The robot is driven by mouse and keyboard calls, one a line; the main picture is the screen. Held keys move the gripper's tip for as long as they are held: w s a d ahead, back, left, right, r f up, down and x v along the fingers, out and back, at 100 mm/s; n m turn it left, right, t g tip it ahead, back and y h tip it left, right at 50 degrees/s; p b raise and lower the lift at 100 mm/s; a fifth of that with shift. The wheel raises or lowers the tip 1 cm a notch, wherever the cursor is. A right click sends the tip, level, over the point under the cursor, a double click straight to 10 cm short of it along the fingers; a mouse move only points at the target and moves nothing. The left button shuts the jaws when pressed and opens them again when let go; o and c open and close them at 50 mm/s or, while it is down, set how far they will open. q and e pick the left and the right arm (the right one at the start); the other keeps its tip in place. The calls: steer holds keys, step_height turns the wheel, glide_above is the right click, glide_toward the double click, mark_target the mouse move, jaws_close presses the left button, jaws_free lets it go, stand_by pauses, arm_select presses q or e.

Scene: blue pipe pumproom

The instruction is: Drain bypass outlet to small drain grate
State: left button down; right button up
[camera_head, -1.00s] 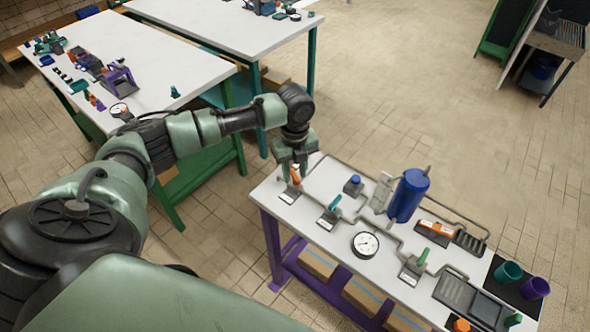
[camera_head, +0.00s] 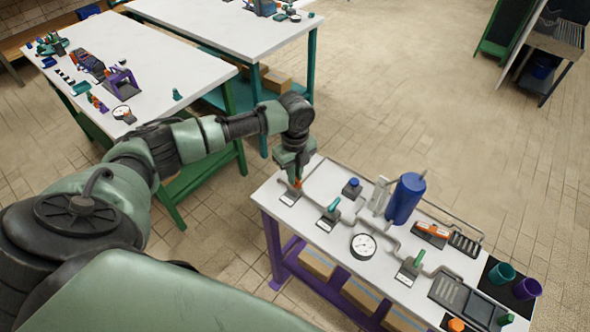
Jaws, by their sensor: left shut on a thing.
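My left gripper (camera_head: 297,178) is at the near-left end of the pipe rig, pointing down and shut on the orange handle (camera_head: 298,185) of a valve. The jaws hide much of that handle. The valve has a white-labelled base (camera_head: 289,198). A teal-handled valve (camera_head: 332,207) and a green-handled valve (camera_head: 418,257) sit further along the grey pipe. An orange-handled block (camera_head: 432,231) lies beside a small dark slotted grate (camera_head: 465,243). A larger slotted tray (camera_head: 452,291) is near the right end. I cannot tell which part is the bypass outlet. My right gripper is not in view.
A blue tank (camera_head: 405,199), round gauge (camera_head: 363,246) and blue-capped block (camera_head: 352,187) stand on the white table with purple legs. Teal (camera_head: 501,274) and purple (camera_head: 527,288) cups stand at its right. Two other white tables are behind; open tiled floor lies beyond.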

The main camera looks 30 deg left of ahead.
arm_select(q)
steer(key=n+p, duration=0.2)
steer(key=shift+r+n, duration=0.2)
steer(key=shift+n, duration=0.1)
steer(key=shift+f+n+p, duration=0.1)
steer(key=shift+n+p, duration=0.35)
steer(key=shift+n, duration=0.05)
steer(key=c, duration=1.5)
jaws_free()
step_height(320, 180, up, 8)
steer(key=shift+f+b, duration=0.1)
steer(key=shift+b, duration=0.75)
steer(key=shift+f, duration=0.1)
